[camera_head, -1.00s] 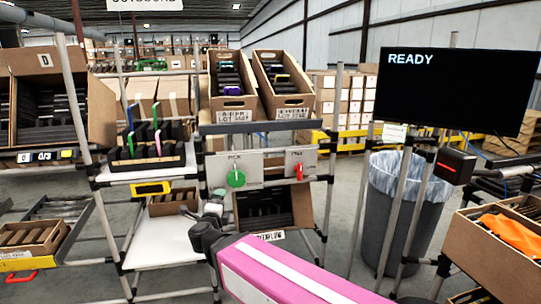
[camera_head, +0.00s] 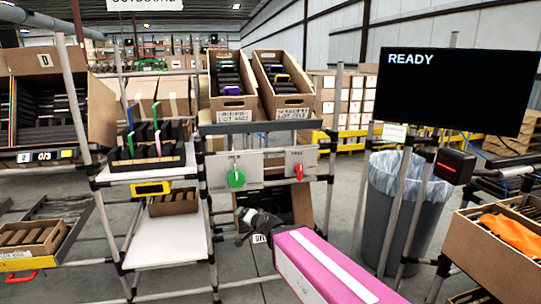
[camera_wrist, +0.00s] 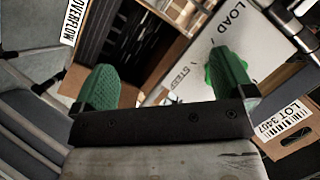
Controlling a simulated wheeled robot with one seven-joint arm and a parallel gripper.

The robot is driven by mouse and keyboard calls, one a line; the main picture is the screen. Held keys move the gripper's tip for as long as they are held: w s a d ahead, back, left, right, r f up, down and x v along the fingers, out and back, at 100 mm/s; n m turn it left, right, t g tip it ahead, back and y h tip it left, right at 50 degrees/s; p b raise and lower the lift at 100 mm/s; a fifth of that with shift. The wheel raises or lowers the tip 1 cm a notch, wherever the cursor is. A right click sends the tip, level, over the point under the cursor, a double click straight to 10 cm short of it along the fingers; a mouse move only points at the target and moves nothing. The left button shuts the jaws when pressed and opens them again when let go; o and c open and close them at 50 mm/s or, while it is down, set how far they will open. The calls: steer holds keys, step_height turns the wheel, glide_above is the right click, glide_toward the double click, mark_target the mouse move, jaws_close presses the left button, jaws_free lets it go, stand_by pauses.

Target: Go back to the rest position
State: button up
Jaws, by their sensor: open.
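My gripper (camera_head: 244,213) is in front of the lower part of the middle rack in the head view, at the end of my pink arm. In the wrist view its two green finger pads (camera_wrist: 165,80) stand wide apart with nothing between them. Behind the fingers are the overflow carton (camera_wrist: 165,45) and a white panel marked LOAD (camera_wrist: 222,38). In the head view the same carton (camera_head: 291,206) sits low in the rack, partly hidden by my gripper and arm.
Two tilted cartons, the left (camera_head: 233,103) and the right (camera_head: 283,102), rest on the rack's top. Below are a green knob (camera_head: 236,178) and a red knob (camera_head: 299,172). A bin (camera_head: 402,220) and a screen (camera_head: 450,92) reading READY stand right. Open floor shows between.

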steer(key=s+d+f+n+g+h, duration=0.1)
steer(key=s+d+f+g+h, duration=0.1)
steer(key=d, duration=0.7)
steer(key=s+d+f+n+g+h, duration=0.1)
steer(key=s+d+f+g+h, duration=0.1)
steer(key=s+d+f+g, duration=0.2)
steer(key=s+d+f+n+g+h, duration=0.2)
steer(key=s+d+f+g, duration=0.2)
steer(key=d+f, duration=0.4)
steer(key=d+g, duration=0.1)
steer(key=d, duration=0.5)
steer(key=shift+d+h, duration=0.25)
steer(key=shift+h, duration=0.05)
